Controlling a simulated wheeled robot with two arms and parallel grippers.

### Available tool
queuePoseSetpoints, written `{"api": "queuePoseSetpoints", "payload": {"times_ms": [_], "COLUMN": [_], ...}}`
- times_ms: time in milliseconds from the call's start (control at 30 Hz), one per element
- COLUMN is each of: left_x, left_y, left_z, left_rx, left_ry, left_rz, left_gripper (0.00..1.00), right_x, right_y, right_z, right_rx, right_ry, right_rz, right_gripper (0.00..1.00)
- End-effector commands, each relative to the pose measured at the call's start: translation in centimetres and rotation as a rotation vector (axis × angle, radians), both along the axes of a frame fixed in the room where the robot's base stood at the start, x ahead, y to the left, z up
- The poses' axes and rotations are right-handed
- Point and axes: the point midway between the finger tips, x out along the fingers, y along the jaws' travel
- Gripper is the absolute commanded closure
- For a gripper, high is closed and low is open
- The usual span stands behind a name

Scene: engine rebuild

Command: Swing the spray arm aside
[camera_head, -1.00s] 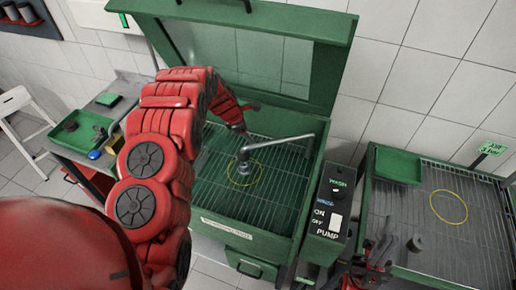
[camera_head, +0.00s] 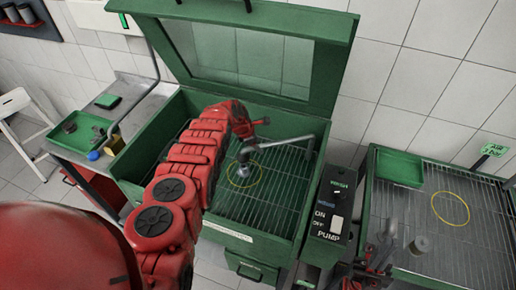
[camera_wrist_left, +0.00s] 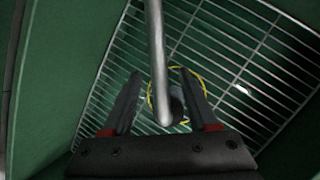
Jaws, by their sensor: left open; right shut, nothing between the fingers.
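The spray arm (camera_head: 285,141) is a bent grey pipe over the green wash tank (camera_head: 232,237). Its nozzle end hangs above the tank's wire grate, over a yellow ring mark. My left gripper (camera_head: 254,138) is open at the nozzle end of the pipe, partly hidden by my own arm. In the left wrist view the pipe (camera_wrist_left: 155,50) runs down between the two open fingers of my left gripper (camera_wrist_left: 160,90); I cannot tell whether they touch it. My right gripper (camera_head: 388,234) is shut and empty, low at the right, over the edge of the right table.
The tank's raised lid (camera_head: 240,15) stands behind the spray arm. A pump switch box (camera_head: 331,205) is on the tank's right side. A side bench (camera_head: 92,128) stands at the left.

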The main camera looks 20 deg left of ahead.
Motion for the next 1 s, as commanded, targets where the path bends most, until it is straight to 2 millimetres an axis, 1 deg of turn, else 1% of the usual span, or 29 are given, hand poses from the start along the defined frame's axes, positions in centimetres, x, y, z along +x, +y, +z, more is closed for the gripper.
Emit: {"api": "queuePoseSetpoints", "payload": {"times_ms": [33,100,467,500,567,600,767,800,833,1000], "left_x": [0.12,0.21,0.35,0.35,0.33,0.33,0.33,0.33,0.34,0.33], "left_y": [-0.04,-0.06,-0.11,-0.12,-0.11,-0.11,-0.12,-0.11,-0.11,-0.11], "left_z": [-0.76,-0.89,-0.73,-0.74,-0.74,-0.74,-0.76,-0.74,-0.74,-0.76], "left_rx": [0.001,0.003,0.003,0.003,0.003,0.003,0.003,0.003,0.003,0.003], "left_ry": [-0.002,-0.001,-0.001,-0.001,-0.001,-0.001,-0.001,-0.001,-0.001,-0.001], "left_rz": [0.001,0.001,0.002,0.002,0.002,0.002,0.001,0.002,0.002,0.002], "left_gripper": [0.41,0.41,0.41,0.42,0.53,0.60,0.89,0.96,1.00,1.00], "right_x": [0.00,0.00,-0.01,0.00,0.00,0.00,0.00,0.00,0.00,0.00], "right_y": [0.00,0.00,0.00,0.00,0.00,0.00,0.00,0.00,0.00,0.00], "right_z": [-0.87,-1.16,-1.26,-1.26,-1.26,-1.26,-1.26,-1.26,-1.27,-1.26], "right_rx": [0.000,0.000,0.000,0.000,0.000,0.000,0.000,0.000,0.000,0.000], "right_ry": [0.000,-0.001,-0.001,-0.001,-0.001,-0.001,-0.001,-0.001,-0.001,-0.001], "right_rz": [0.000,0.000,0.000,0.000,0.000,0.000,0.000,0.000,0.000,0.000], "right_gripper": [1.00,1.00,1.00,1.00,1.00,1.00,1.00,1.00,1.00,1.00]}}
